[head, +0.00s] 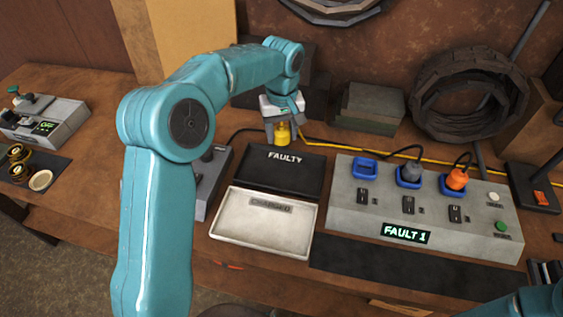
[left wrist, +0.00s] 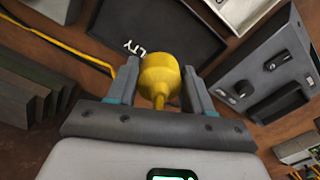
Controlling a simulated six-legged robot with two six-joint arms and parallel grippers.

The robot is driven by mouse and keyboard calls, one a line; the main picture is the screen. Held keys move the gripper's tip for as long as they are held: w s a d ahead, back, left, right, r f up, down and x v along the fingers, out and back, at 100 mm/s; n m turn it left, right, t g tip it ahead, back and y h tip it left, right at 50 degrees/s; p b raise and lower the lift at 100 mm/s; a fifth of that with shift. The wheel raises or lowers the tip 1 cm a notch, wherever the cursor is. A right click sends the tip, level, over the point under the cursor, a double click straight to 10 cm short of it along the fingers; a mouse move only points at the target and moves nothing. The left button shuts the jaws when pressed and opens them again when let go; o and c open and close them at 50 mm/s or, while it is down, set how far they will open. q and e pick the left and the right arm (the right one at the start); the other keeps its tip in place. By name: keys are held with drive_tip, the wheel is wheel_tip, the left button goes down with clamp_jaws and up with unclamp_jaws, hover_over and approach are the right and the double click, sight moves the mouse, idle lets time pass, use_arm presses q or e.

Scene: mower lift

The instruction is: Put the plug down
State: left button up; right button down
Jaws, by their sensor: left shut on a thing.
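A yellow plug (head: 282,133) is in my left gripper (head: 283,128), near the back edge of the black tray marked FAULTY (head: 300,175). In the left wrist view the yellow plug (left wrist: 160,78) sits between the two fingers of my left gripper (left wrist: 160,88), which are shut on it. The FAULTY tray also shows beyond it in the left wrist view (left wrist: 185,20). I cannot tell exactly how high the plug is above the tray. My right gripper is not in view; only a piece of teal arm shows at the lower right.
A pale tray (head: 262,225) lies in front of the black one. The grey socket panel (head: 345,215) reads FAULT 1 and holds a dark plug (head: 410,172) and an orange plug (head: 457,179); its left socket (head: 365,168) is empty. A yellow cable (head: 345,149) runs behind.

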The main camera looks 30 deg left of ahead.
use_arm(q)
wheel_tip(320, 180, down, 12)
drive_tip(key=shift+r+p, duration=0.2)
drive_tip(key=shift+p, duration=0.2)
drive_tip(key=o, duration=1.1)
wheel_tip(320, 180, up, 12)
drive_tip(key=shift+f+b, duration=0.1)
drive_tip(key=shift+b, duration=0.3)
drive_tip(key=shift+r, duration=0.3)
drive_tip(key=shift+s+f, duration=0.1)
